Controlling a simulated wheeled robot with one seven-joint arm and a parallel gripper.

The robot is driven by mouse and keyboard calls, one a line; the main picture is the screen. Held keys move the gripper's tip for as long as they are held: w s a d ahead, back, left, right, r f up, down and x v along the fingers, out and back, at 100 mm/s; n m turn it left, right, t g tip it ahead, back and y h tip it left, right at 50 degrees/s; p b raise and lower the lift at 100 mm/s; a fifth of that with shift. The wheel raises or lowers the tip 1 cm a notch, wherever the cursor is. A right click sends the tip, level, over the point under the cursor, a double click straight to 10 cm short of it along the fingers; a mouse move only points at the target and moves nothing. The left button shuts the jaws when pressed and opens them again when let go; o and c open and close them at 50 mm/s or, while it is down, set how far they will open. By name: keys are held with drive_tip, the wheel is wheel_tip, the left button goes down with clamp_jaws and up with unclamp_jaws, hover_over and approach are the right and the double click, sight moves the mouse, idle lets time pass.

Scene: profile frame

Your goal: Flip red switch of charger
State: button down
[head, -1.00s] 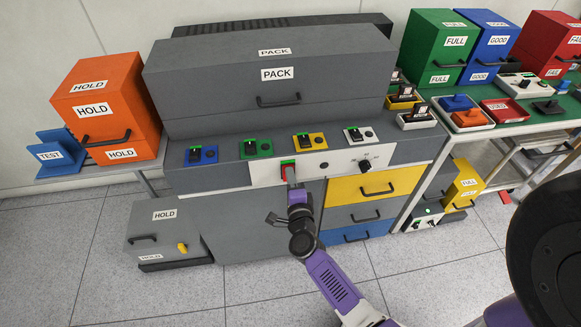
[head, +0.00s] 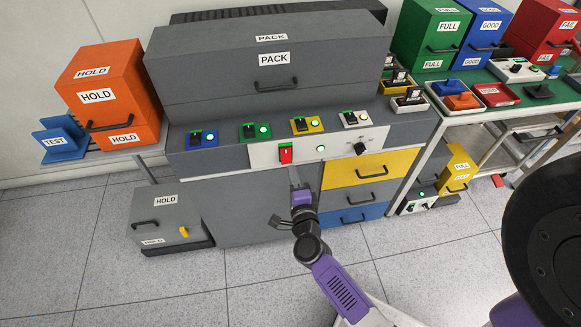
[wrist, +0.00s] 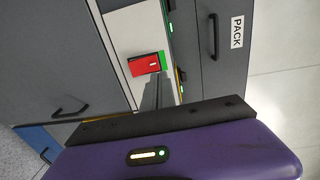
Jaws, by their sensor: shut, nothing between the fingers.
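The charger is a grey cabinet with a white front panel (head: 262,158). The red switch (head: 285,153) sits on that panel, with a green strip showing at its top edge. A round indicator (head: 320,149) to its right glows green. My gripper (head: 294,174) is shut and empty, just below the red switch and apart from it in the head view. In the wrist view the red switch (wrist: 144,64) is fully visible, with green along one side, and the gripper's grey fingers (wrist: 157,92) are beside it.
A black knob (head: 361,148) is right on the panel. Floor in front is free.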

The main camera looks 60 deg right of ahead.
drive_tip(key=v, duration=0.2)
drive_tip(key=r+v, duration=0.1)
drive_tip(key=v, duration=0.2)
drive_tip(key=shift+s+a, duration=0.1)
drive_tip(key=shift+a, duration=0.15)
idle(0.4)
drive_tip(key=s+a+r+n+t+y, duration=0.35)
drive_tip(key=a+r+n, duration=0.55)
drive_tip(key=n, duration=0.3)
drive_tip(key=s+a+r+n+y, duration=0.3)
drive_tip(key=s+a+n+y, duration=0.1)
drive_tip(key=s+a+n, duration=0.2)
drive_tip(key=s+a+r+n+y, duration=0.3)
drive_tip(key=s+a+n+y, duration=0.2)
drive_tip(key=n, duration=0.5)
drive_tip(key=s+a, duration=0.2)
drive_tip(key=s, duration=0.1)
drive_tip(key=shift+s+a+r, duration=0.2)
drive_tip(key=shift+s, duration=0.15)
